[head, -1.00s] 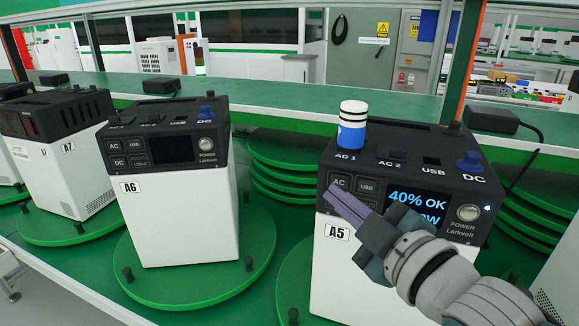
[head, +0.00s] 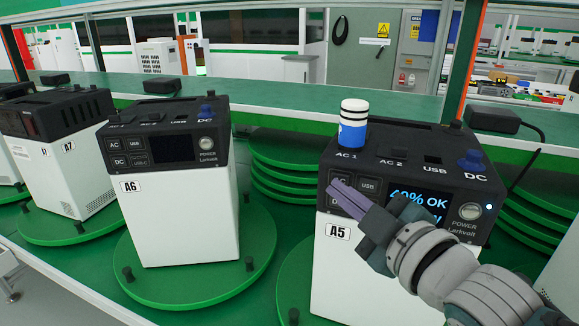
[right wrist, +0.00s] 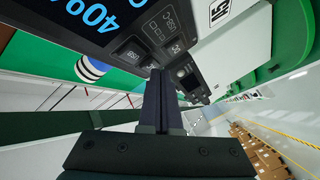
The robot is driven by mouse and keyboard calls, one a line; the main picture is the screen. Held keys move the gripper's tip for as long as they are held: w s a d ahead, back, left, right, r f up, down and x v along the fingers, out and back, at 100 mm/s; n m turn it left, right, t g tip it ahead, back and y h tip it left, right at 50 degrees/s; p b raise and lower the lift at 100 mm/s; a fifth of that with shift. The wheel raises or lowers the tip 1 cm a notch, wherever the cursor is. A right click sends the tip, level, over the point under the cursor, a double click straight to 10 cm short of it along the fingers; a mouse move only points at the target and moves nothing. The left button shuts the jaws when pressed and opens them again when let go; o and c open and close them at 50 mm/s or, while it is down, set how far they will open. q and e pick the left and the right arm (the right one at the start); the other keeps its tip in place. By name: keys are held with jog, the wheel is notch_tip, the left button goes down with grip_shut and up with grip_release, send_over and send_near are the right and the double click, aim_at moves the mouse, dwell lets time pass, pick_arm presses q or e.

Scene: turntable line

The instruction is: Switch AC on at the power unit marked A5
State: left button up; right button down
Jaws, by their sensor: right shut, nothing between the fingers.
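The power unit marked A5 (head: 333,262) is a white box with a black top and front panel. Its screen (head: 418,201) is lit and reads 40% OK; my gripper covers the lower line. The AC button (head: 341,180) is at the panel's upper left, beside the USB button (head: 369,186). My right gripper (head: 334,187) is shut and empty, its fingertips at the AC button and partly over it. In the right wrist view the fingertips (right wrist: 159,73) are close to the buttons; I cannot tell whether they touch. My left gripper is not in view.
Unit A7 (head: 75,175) is farther left. A black adapter (head: 492,119) lies behind.

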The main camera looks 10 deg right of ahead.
jog(key=shift+w+d, duration=0.1)
jog(key=shift+w, duration=0.05)
dwell(0.6)
jog(key=shift+s+a+p, duration=0.3)
jog(key=shift+s+a, duration=0.1)
jog(key=shift+s, duration=0.2)
jog(key=s+a, duration=0.1)
jog(key=s+a+p, duration=0.1)
jog(key=s, duration=0.2)
jog(key=shift+s+a+p, duration=0.1)
jog(key=shift+a+p, duration=0.3)
jog(key=shift+d, duration=0.1)
dwell(0.3)
